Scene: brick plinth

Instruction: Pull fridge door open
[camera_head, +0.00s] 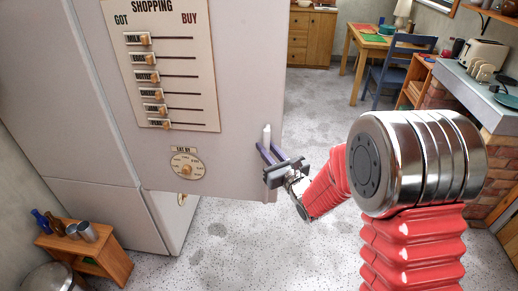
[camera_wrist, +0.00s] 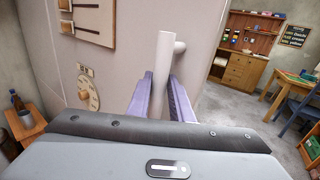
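The fridge door (camera_head: 235,90) is a pale panel with a shopping board on it. Its lower edge juts out to the right past the lower fridge section (camera_head: 95,215), so it appears to stand partly open. The door handle (camera_head: 267,134) is a white upright bar near the door's right edge; it also shows in the wrist view (camera_wrist: 164,58). My gripper (camera_head: 271,155) has its purple fingers on either side of the bar, close against it in the wrist view (camera_wrist: 161,95). The handle's lower part is hidden by the gripper.
A small wooden shelf (camera_head: 100,262) with bottles and cups stands at lower left. A counter with a toaster (camera_head: 483,54) is at right. A table (camera_head: 372,38) and blue chair (camera_head: 398,70) stand at the back. The speckled floor (camera_head: 235,245) is clear below the door.

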